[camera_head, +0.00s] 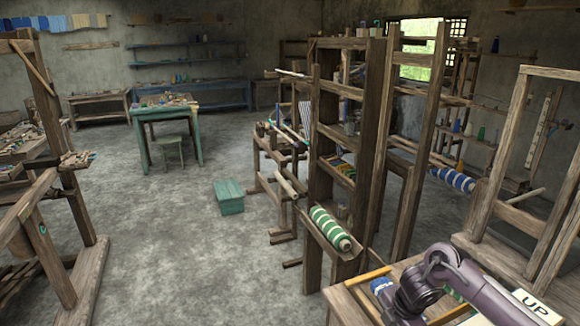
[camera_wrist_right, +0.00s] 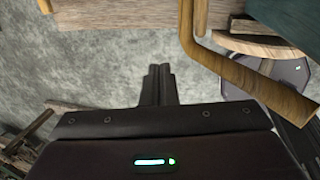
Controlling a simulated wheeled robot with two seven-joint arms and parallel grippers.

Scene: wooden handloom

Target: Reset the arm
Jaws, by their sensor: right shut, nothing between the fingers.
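My right arm comes in at the bottom right of the head view, with its elbow and forearm bent over a wooden table (camera_head: 345,300). Its fingertips cannot be made out there. In the right wrist view my right gripper (camera_wrist_right: 160,72) is shut, with its dark fingers together and nothing between them. It points over the grey floor, below a wooden edge (camera_wrist_right: 120,15). My left arm and left gripper are not in view.
A bent wooden bar (camera_wrist_right: 240,75) is close on the right in the wrist view. A wooden loom frame (camera_head: 375,130) with a green-and-white striped roll (camera_head: 330,228) stands beside the table. A teal box (camera_head: 228,197) sits on open floor.

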